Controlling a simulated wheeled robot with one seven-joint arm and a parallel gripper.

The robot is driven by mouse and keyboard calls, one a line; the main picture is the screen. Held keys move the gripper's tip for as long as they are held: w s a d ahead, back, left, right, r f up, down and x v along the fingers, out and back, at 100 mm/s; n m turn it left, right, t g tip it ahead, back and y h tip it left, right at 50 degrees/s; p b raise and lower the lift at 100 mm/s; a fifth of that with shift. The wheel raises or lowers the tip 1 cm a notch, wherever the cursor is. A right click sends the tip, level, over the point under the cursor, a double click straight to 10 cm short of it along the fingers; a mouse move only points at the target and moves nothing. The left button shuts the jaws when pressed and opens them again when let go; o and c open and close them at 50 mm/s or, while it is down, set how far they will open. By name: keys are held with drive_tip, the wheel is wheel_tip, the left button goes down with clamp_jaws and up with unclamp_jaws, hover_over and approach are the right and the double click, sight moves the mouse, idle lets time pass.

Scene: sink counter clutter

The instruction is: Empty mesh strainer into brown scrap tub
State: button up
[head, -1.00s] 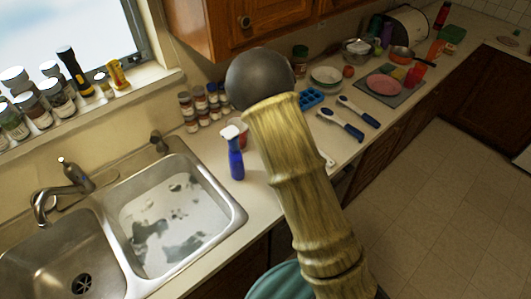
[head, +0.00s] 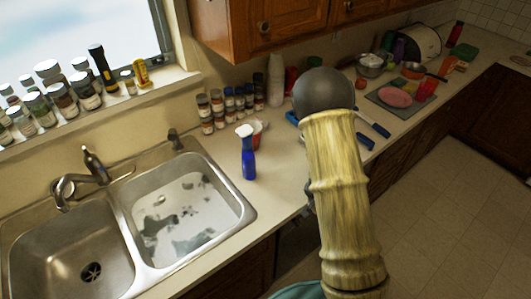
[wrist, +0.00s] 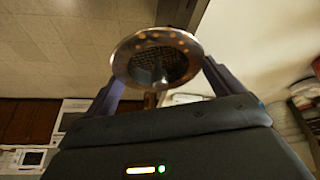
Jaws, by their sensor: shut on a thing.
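The mesh strainer (wrist: 155,62) shows in the wrist view as a round metal rim with a mesh bowl. It sits between the two dark fingers of my gripper (wrist: 160,85), which is shut on it. Small orange-brown spots show along its rim; I cannot tell whether these are scraps or reflections, or how much is in the bowl. In the head view my arm hides the strainer and most of the gripper. I cannot make out a brown scrap tub in either view.
A double steel sink (head: 245,212) is at left, with soapy water in its right basin. Dishes and a grey mat (head: 385,108) lie farther back. Open floor (head: 450,200) is at right.

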wheel_tip(320, 180, down, 9)
drive_tip(key=d+n+y+b, duration=0.1)
drive_tip(key=n+y+b, duration=0.1)
drive_tip(key=n, duration=0.4)
drive_tip(key=shift+s+d+t+y+b, duration=0.2)
drive_tip(key=shift+s+t+y+b, duration=0.1)
drive_tip(key=shift+s+b, duration=0.2)
drive_tip(key=shift+w, duration=0.1)
